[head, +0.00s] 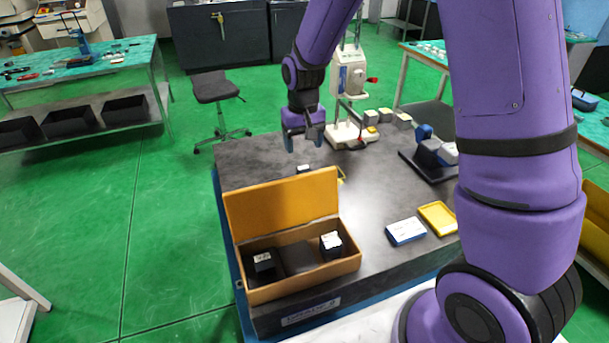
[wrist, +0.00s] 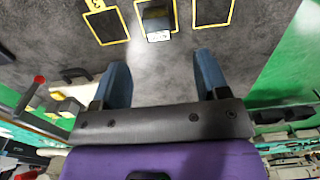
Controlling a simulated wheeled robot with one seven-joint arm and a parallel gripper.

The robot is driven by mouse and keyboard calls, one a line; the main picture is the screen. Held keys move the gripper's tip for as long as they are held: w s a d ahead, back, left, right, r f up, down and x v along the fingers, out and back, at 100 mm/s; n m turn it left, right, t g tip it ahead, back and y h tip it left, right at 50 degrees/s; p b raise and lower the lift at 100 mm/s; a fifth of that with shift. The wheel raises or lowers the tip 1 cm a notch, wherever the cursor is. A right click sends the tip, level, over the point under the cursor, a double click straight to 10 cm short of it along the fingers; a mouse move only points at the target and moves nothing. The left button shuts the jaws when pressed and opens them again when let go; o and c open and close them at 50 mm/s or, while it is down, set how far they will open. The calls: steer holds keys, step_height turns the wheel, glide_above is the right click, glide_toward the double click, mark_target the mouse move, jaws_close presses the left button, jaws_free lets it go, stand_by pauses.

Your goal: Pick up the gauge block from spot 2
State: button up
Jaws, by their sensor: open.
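A dark gauge block with a white label (wrist: 158,34) stands in the middle of three yellow-outlined spots in the wrist view. In the head view only its top (head: 303,169) shows above the open lid of a wooden box. My gripper (head: 304,148) is open above the dark table, behind the box. In the wrist view the two blue fingers of my gripper (wrist: 161,62) are apart with nothing between them, and the block lies beyond their tips, roughly in line with the gap. The number of the block's spot is not readable.
A white-and-blue case (head: 406,231) and a yellow tray (head: 438,218) lie at the right. A white stand (head: 350,132) and small blocks are behind my gripper.

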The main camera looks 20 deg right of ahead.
mark_target(304, 169)
step_height(304, 169, down, 5)
steer(key=shift+w+d+f, duration=0.1)
steer(key=shift+d+f, duration=0.05)
steer(key=shift+f, duration=1.2)
steer(key=shift+w+d+f, duration=0.1)
steer(key=shift+f, duration=1.2)
steer(key=c, duration=1.3)
